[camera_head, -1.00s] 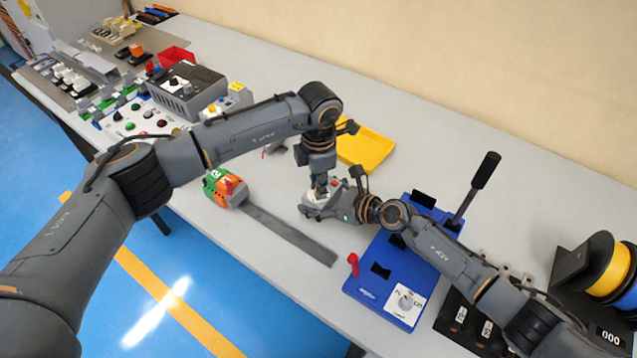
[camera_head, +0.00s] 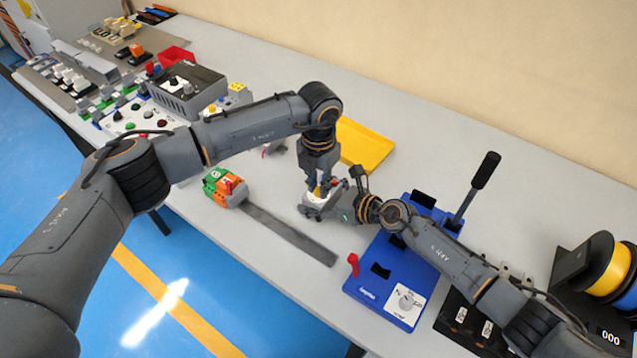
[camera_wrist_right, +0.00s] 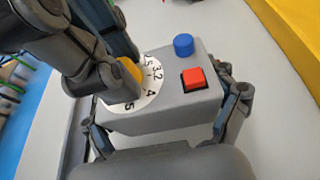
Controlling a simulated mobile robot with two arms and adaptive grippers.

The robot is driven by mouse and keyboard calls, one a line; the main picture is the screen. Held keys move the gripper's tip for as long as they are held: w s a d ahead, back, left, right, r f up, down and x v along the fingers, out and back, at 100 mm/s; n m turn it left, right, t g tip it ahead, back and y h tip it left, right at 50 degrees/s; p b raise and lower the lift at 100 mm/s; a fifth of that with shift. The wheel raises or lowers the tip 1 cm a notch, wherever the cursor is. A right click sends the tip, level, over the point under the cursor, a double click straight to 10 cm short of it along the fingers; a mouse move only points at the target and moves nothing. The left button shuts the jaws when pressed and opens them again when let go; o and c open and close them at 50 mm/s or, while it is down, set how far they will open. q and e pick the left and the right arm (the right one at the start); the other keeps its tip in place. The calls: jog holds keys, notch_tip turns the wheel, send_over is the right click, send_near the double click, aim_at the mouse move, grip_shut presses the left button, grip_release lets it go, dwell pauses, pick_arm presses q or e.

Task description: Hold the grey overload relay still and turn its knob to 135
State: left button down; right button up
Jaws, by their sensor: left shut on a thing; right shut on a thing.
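My right gripper (camera_head: 328,207) is shut on the relay body, a finger on either side. My left gripper (camera_head: 321,192) points down from above and is shut on the knob. Its fingers hide part of the knob and dial, so the setting cannot be read.
A yellow tray (camera_head: 365,148) lies behind the relay. A blue bending tool (camera_head: 375,290) with a black lever stands right, under my right arm. An orange-green device (camera_head: 224,187) and a flat grey strip (camera_head: 290,235) lie left and in front. Bare table shows behind.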

dwell(0.4)
pick_arm(q)
jog(key=c, duration=1.2)
grip_release()
jog(key=shift+r, duration=0.15)
notch_tip(320, 180, up, 12)
jog(key=shift+f, duration=0.1)
pick_arm(e)
jog(key=o, duration=1.2)
jog(key=shift+c, duration=0.2)
